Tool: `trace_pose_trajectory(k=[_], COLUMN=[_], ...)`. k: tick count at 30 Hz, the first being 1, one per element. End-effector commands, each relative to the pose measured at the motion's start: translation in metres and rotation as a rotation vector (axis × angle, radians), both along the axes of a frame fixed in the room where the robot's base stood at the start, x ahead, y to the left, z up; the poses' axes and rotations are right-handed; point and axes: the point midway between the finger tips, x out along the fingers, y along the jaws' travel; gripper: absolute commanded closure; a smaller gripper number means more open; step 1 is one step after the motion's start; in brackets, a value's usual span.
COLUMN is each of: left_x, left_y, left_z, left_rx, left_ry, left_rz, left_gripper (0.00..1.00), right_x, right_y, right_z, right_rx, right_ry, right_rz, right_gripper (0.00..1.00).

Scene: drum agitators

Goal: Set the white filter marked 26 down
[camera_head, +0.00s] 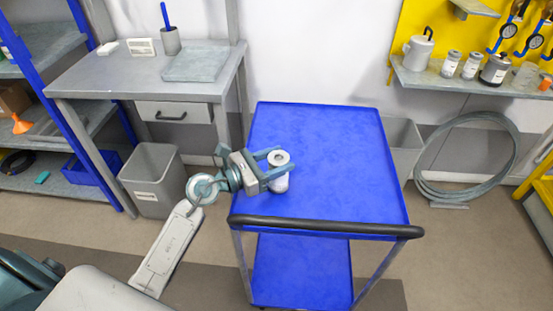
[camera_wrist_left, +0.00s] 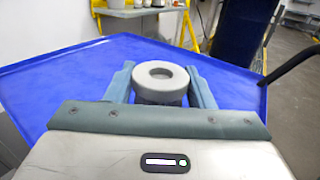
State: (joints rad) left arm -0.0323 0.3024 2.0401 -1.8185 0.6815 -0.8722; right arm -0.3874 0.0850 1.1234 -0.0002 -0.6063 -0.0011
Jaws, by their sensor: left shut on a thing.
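The white filter (camera_head: 279,172) is a short upright cylinder with a hole in its top, at the left front part of the blue cart's top tray (camera_head: 335,150). My left gripper (camera_head: 276,166) comes in from the left and is shut on it. In the left wrist view the filter (camera_wrist_left: 160,84) sits between the two fingers, with the blue tray (camera_wrist_left: 50,75) around it. I cannot read a 26 on it. Whether its base touches the tray is not clear. My right gripper is not in view.
The tray is otherwise bare. A black handle bar (camera_head: 325,227) runs along its front edge. A grey bin (camera_head: 155,180) and a desk (camera_head: 150,80) stand to the left. A shelf with several jars (camera_head: 471,65) and a coiled hose (camera_head: 466,160) are at the right.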

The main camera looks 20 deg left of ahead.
Motion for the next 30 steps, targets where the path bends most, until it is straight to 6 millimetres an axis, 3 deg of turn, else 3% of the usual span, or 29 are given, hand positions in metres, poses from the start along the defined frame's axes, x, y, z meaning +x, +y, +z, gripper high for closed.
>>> trace_pose_trajectory(k=[5,6,9,21,24,30], left_x=[0.000,0.000,0.000,0.000,-0.008,-0.030], left_y=[0.000,0.000,0.000,0.000,0.008,0.026], left_z=[-0.002,-0.002,-0.002,0.002,-0.002,-0.003], left_rx=[0.000,0.000,0.000,0.001,0.005,0.007], left_ry=[0.000,0.000,0.000,-0.001,0.001,0.001], left_rz=[0.000,0.000,0.000,0.000,0.000,-0.001], left_gripper=[0.74,0.49,0.30,0.30,0.30,0.30], right_x=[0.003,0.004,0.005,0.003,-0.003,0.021], right_y=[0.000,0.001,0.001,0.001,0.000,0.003], right_z=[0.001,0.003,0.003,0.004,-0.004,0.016], right_rx=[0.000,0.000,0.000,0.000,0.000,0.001], right_ry=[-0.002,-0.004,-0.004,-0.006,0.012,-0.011], right_rz=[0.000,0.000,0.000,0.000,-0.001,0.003], right_gripper=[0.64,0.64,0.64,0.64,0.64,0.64])
